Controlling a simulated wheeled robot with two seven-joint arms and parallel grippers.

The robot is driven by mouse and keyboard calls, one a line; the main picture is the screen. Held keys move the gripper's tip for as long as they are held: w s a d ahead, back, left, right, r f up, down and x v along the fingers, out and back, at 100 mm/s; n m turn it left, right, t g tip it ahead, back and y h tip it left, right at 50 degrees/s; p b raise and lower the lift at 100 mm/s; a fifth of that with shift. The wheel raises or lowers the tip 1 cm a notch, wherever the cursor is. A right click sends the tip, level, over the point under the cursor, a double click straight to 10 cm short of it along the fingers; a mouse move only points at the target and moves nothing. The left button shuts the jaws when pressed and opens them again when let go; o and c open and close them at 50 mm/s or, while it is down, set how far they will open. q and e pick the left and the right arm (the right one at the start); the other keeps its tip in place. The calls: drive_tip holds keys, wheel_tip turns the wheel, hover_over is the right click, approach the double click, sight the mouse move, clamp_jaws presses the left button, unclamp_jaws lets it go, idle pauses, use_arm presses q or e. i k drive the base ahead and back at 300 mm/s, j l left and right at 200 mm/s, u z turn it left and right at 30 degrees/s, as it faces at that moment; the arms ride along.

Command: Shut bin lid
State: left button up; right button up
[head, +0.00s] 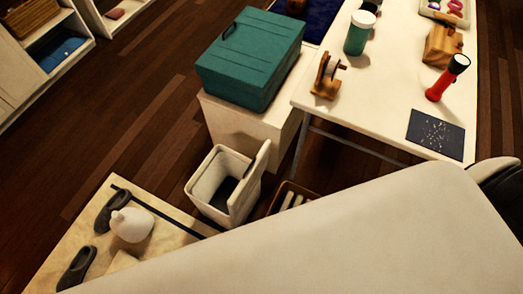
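The white bin (207,189) stands on the floor near the middle of the head view, in front of a white cabinet. Its lid (250,183) is open and stands up steeply at the bin's right side. The bin's dark inside shows through the open top. The lower part of the bin is partly cut off by a large pale surface in the foreground. Neither of my grippers shows in the head view.
The large smooth pale surface (340,240) fills the lower right. A teal box (250,60) sits on the white cabinet (245,125). A white table (385,110) holds a red flashlight (447,78) and other items. A pale mat (165,245) with dark shoes lies left of the bin.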

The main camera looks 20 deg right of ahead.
sight(254, 172)
drive_tip(key=z, duration=0.45)
drive_tip(key=k+l, duration=0.15)
drive_tip(key=l, duration=0.25)
drive_tip(key=k+l+u, duration=0.1)
drive_tip(key=l, duration=0.3)
drive_tip(key=k+l, duration=0.25)
drive_tip(key=i+l+u, duration=0.05)
drive_tip(key=l, duration=0.05)
